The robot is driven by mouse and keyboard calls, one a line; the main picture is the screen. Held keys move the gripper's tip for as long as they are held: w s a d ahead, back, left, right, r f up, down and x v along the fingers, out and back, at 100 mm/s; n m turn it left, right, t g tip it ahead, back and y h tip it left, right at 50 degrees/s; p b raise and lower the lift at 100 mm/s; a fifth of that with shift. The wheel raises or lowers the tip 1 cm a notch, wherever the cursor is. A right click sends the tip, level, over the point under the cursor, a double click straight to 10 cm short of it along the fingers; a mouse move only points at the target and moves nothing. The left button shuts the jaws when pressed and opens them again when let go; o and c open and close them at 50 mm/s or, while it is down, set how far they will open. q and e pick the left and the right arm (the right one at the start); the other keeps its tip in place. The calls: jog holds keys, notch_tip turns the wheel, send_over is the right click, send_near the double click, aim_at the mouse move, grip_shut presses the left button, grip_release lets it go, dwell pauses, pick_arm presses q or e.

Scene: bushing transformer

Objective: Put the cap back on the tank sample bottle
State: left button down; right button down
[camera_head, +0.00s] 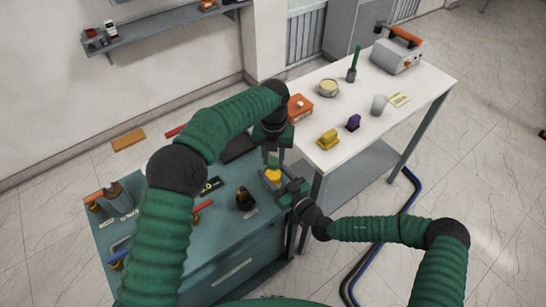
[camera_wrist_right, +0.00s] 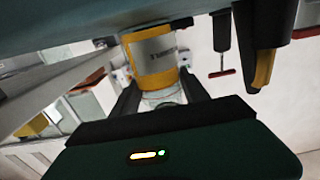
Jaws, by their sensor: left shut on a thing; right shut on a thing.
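The tank sample bottle, with yellow contents, shows at the front right edge of the green bench (camera_head: 272,177). In the right wrist view the labelled bottle (camera_wrist_right: 153,62) stands between the fingers, its clear glass part (camera_wrist_right: 162,98) close to the palm. My right gripper (camera_head: 284,192) is shut on the bottle from the right. My left gripper (camera_head: 273,152) is above the bottle, pointing down and shut on a small green piece, apparently the cap (camera_head: 273,162). The cap is just over the bottle; I cannot tell whether they touch.
The green bench (camera_head: 235,258) also holds a black and orange item (camera_head: 245,199), a dark display (camera_head: 209,186) and tools at left. The white table (camera_head: 425,90) behind holds an orange box (camera_head: 299,108), yellow and purple items, a grey cup (camera_head: 379,104) and an instrument (camera_head: 398,56).

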pick_arm(q)
jog(key=shift+w+r+m, duration=0.1)
jog(key=shift+w+m, duration=0.1)
jog(key=shift+m, duration=1)
jog(key=c, duration=1.3)
grip_release()
jog(key=shift+o, duration=1.4)
jog(key=shift+s, duration=0.1)
notch_tip(320, 180, up, 4)
jog(key=shift+r, duration=0.2)
